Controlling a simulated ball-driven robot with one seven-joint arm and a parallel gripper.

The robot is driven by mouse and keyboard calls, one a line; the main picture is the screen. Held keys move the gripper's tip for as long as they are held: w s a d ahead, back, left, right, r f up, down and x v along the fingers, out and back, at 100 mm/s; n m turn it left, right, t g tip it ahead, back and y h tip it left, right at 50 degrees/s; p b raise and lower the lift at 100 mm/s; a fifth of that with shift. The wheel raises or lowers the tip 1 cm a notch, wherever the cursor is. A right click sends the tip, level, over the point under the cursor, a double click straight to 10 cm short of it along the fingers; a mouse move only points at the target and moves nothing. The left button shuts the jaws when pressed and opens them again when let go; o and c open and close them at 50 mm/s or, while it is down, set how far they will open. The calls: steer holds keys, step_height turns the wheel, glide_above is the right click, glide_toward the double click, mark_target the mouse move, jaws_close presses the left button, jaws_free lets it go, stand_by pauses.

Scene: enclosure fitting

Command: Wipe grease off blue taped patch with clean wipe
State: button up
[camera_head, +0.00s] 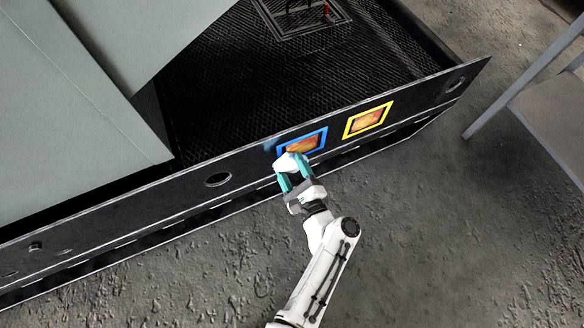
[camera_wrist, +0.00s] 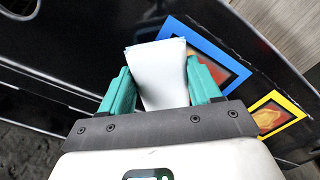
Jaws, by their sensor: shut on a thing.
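The blue taped patch (camera_head: 308,142) is a blue frame around an orange-brown greasy area on the dark side rail. It also shows in the wrist view (camera_wrist: 222,52), right of the wipe. My gripper (camera_head: 289,174) has teal fingers and is shut on a white wipe (camera_head: 290,162). In the wrist view the wipe (camera_wrist: 160,75) stands out between my fingers (camera_wrist: 160,92) and overlaps the lower left part of the blue frame. I cannot tell whether the wipe touches the rail. Part of the patch is hidden behind the wipe.
A yellow taped patch (camera_head: 367,120) with a similar orange-brown area sits to the right on the same rail (camera_head: 130,217). A grey cabinet (camera_head: 70,120) stands at upper left. A grey stand (camera_head: 550,105) is at right. The floor in front is clear.

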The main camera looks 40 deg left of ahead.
mark_target(316, 140)
steer(key=shift+b+x, duration=0.45)
steer(key=shift+x, duration=0.55)
stand_by(0.3)
steer(key=shift+w+d+b, duration=0.15)
steer(key=shift+w+d, duration=0.2)
steer(key=shift+w, duration=0.3)
steer(key=shift+w+d+b, duration=0.15)
steer(key=shift+w+d, duration=0.2)
steer(key=shift+w, duration=0.3)
steer(key=shift+w+d+b, duration=0.25)
steer(key=shift+w+b, duration=0.1)
steer(key=shift+w, duration=0.55)
steer(key=shift+w+d+b, duration=0.3)
steer(key=shift+w, duration=0.6)
steer(key=shift+w+d+b, duration=0.25)
steer(key=shift+w+d, duration=0.1)
steer(key=shift+w, duration=0.4)
steer(key=shift+w+d+b, duration=0.2)
steer(key=shift+w+d, duration=0.2)
steer(key=shift+w, duration=0.35)
steer(key=shift+a, duration=0.1)
